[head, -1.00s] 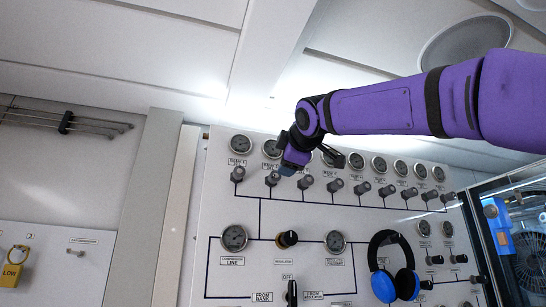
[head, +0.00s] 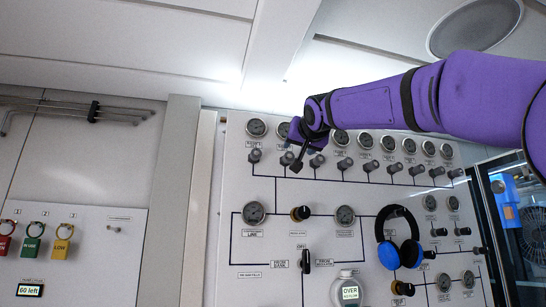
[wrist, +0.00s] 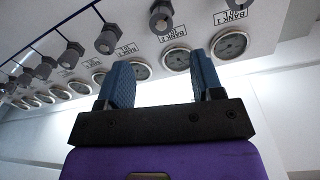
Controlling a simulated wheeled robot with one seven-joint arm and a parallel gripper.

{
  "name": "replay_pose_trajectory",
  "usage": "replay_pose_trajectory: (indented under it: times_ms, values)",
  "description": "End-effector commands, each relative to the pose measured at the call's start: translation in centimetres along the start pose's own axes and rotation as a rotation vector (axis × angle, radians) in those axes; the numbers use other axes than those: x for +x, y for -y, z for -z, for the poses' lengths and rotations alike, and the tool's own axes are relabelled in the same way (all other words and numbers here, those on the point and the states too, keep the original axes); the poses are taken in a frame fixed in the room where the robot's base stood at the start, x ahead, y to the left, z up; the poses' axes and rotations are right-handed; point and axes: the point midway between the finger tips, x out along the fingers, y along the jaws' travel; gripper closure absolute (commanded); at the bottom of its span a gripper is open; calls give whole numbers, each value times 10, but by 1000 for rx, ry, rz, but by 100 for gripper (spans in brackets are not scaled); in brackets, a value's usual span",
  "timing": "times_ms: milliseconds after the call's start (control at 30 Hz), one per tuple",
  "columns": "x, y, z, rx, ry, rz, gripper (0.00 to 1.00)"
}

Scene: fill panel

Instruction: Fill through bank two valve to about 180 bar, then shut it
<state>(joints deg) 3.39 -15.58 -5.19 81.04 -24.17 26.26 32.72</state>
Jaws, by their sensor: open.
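The bank two valve (head: 287,158) is a small grey knob, second from the left in the upper row of the panel. It also shows at the top of the wrist view (wrist: 161,18). The bank two gauge (head: 282,130) sits above it, partly hidden by my arm in the head view. In the wrist view the gauge (wrist: 177,60) shows between my fingers, its needle too small to read. My gripper (wrist: 162,70) is open and empty, apart from the valve. In the head view my gripper (head: 299,163) is beside the valve, its fingers partly hidden.
The bank one gauge (head: 256,128) and valve (head: 255,156) are just left; more valves run right. A round display (head: 350,292) reads OVER. Blue headphones (head: 398,240) hang on the panel. Coloured padlocks (head: 33,248) hang at left above a display (head: 31,290) reading 60 left.

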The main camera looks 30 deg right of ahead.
Motion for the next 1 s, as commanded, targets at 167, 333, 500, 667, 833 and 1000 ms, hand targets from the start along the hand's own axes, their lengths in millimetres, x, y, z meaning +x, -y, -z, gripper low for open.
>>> replay_pose_trajectory:
  times_ms: [167,333,500,667,833,1000]
  values:
    - [10,-3,0,26,1,-4,40]
    - [36,-2,-1,24,1,-4,40]
    - [66,-2,-1,23,0,-4,40]
    - [89,-2,0,23,0,-4,40]
    - [103,-2,0,23,-1,-4,40]
    - [108,-3,0,23,-1,-3,40]
